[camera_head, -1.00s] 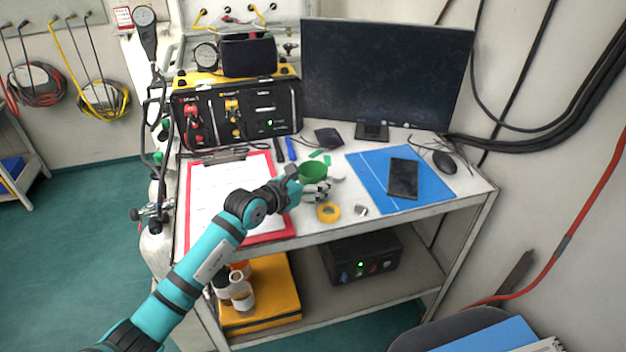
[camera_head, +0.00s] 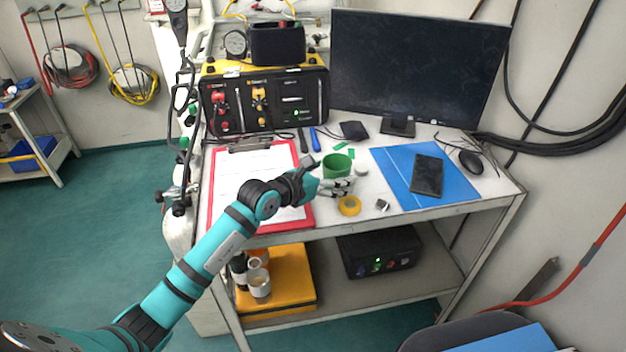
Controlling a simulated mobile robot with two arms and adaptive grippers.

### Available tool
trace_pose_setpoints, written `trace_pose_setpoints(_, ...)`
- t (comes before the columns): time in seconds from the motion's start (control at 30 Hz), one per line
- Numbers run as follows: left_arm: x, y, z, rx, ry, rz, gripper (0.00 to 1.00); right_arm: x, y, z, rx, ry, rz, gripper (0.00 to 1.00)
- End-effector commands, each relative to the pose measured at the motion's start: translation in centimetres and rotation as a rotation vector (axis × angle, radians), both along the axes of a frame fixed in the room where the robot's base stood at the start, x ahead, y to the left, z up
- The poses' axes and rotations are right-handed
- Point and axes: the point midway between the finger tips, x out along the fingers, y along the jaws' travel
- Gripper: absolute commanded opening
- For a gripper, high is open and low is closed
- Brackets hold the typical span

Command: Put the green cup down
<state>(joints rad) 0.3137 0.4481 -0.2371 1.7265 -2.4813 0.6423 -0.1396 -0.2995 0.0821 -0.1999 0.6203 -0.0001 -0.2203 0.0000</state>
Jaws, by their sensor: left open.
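The green cup (camera_head: 337,165) stands upright on the white tabletop, between the red clipboard and the blue mat. My left gripper (camera_head: 343,185) reaches in from the left, low over the table, with its fingers at the near side of the cup. The fingers are open and hide the cup's lower near part. I cannot tell whether a finger touches the cup. My right gripper does not show.
A yellow tape roll (camera_head: 349,205) lies just in front of the cup. A clipboard (camera_head: 308,214) is on the left, a blue mat (camera_head: 393,165) with a dark phone (camera_head: 427,175) on the right. A monitor (camera_head: 415,70) and a black panel case (camera_head: 313,98) stand behind.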

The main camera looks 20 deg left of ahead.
Motion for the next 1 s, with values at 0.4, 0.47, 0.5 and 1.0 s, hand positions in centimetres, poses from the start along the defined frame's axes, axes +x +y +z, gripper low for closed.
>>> trace_pose_setpoints(0.4,-7.4,3.0,2.3,0.001,0.001,0.000,0.86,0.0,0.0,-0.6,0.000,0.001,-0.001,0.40)
trace_pose_setpoints(0.47,-7.9,3.1,2.5,0.000,0.001,0.000,0.86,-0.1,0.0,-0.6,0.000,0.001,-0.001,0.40)
trace_pose_setpoints(0.5,-8.2,3.3,2.6,0.000,0.001,0.000,0.86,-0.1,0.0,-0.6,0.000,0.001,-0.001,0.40)
trace_pose_setpoints(1.0,-8.6,3.4,2.9,0.001,0.000,0.000,0.86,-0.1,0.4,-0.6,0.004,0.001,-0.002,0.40)
